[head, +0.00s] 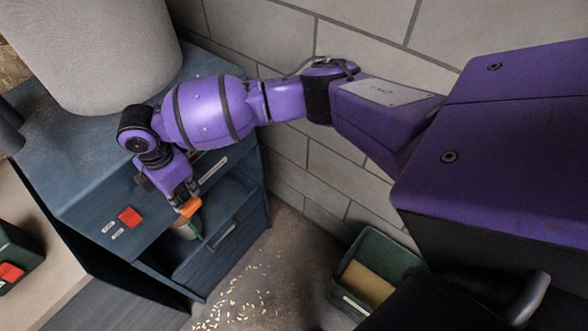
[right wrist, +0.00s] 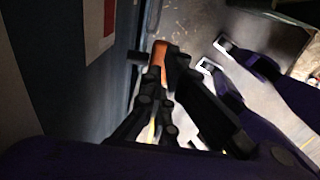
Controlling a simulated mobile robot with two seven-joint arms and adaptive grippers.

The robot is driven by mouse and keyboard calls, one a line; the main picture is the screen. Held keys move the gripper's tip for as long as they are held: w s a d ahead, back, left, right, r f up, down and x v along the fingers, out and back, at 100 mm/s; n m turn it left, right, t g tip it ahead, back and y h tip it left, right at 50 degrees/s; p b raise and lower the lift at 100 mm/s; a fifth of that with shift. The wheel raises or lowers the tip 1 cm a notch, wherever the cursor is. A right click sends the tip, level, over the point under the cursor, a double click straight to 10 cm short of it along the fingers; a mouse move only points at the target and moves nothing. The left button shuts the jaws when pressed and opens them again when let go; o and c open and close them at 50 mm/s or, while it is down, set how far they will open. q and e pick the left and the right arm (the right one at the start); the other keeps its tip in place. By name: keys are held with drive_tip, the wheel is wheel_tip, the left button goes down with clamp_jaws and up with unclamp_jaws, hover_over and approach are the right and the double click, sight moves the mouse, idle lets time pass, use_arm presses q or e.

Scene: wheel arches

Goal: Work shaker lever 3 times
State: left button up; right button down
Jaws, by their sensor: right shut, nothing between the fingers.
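The shaker lever appears to be the orange-tipped piece (head: 189,207) at the front of the blue-grey cabinet (head: 90,170). Its orange part also shows in the right wrist view (right wrist: 158,53), close to my fingers. My right gripper (head: 184,197) reaches down at the cabinet front, right at the orange tip. It is shut with nothing between its fingers. Whether it touches the lever I cannot tell. The lever's lower part is mostly hidden. My left gripper is not in view.
A large grey cylinder (head: 100,50) stands on the cabinet. A red square (head: 130,216) is on its front, above a lower compartment with a handle (head: 223,237). Pale bits (head: 240,295) lie scattered on the floor. A green bin (head: 375,250) stands by the block wall (head: 255,25).

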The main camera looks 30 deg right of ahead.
sight(189, 204)
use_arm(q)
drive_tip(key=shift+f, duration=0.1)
use_arm(e)
drive_tip(key=shift+f, duration=0.1)
drive_tip(key=shift+f+b, duration=0.6)
drive_tip(key=shift+f, duration=1.65)
drive_tip(key=shift+r+p, duration=1.15)
drive_tip(key=shift+r, duration=1.35)
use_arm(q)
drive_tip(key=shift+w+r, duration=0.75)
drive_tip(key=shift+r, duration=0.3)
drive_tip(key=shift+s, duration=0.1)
use_arm(e)
drive_tip(key=shift+f, duration=0.1)
